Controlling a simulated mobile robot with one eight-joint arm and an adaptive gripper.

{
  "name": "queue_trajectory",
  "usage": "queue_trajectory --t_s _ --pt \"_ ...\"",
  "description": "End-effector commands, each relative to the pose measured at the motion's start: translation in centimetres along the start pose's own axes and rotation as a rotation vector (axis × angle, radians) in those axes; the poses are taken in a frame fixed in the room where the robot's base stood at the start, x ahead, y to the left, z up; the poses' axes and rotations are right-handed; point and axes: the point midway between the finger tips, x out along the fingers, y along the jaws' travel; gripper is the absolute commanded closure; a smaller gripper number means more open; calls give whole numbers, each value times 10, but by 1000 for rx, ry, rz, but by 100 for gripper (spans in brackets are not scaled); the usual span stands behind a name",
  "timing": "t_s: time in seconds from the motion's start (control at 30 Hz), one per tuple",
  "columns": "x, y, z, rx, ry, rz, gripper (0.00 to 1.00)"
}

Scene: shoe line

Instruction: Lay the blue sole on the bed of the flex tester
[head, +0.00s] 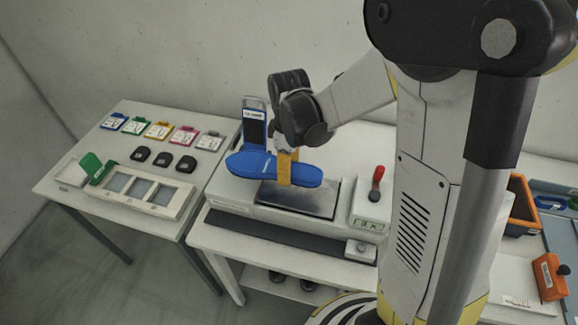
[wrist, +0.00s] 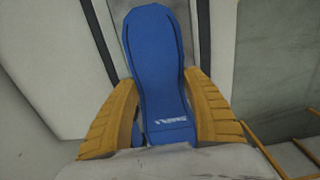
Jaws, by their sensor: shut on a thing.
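My gripper (head: 286,168) is shut on the blue sole (head: 243,165). It holds the sole roughly level above the flex tester (head: 235,190). In the wrist view the sole (wrist: 158,55) lies between the two yellow fingers of my gripper (wrist: 163,110), with white lettering near its lower end. The dark metal bed (head: 300,200) of the tester is below the sole's right end. The sole's left end reaches out over the white left part of the tester. A gap between sole and bed seems to show, but its height is hard to tell.
A red-handled lever (head: 377,183) rises at the tester's right. A side table (head: 120,190) on the left carries coloured tags, black pieces and a compartment tray (head: 150,197). An orange bin (head: 522,200) is at far right.

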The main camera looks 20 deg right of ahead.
Motion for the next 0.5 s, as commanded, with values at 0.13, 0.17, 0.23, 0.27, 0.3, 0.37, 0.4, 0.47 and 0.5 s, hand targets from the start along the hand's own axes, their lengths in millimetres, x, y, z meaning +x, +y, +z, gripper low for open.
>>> queue_trajectory --t_s 0.13,0.17,0.23,0.27,0.3,0.37,0.4,0.47,0.5 --pt "20 0 0 0 0 0 81" --pt "23 0 0 0 0 0 81" --pt "31 0 0 0 0 0 81" --pt "34 0 0 0 0 0 81" --pt "39 0 0 0 0 0 81" --pt "45 0 0 0 0 0 81" --pt "50 0 0 0 0 0 81" --pt "56 0 0 0 0 0 81" --pt "59 0 0 0 0 0 81"
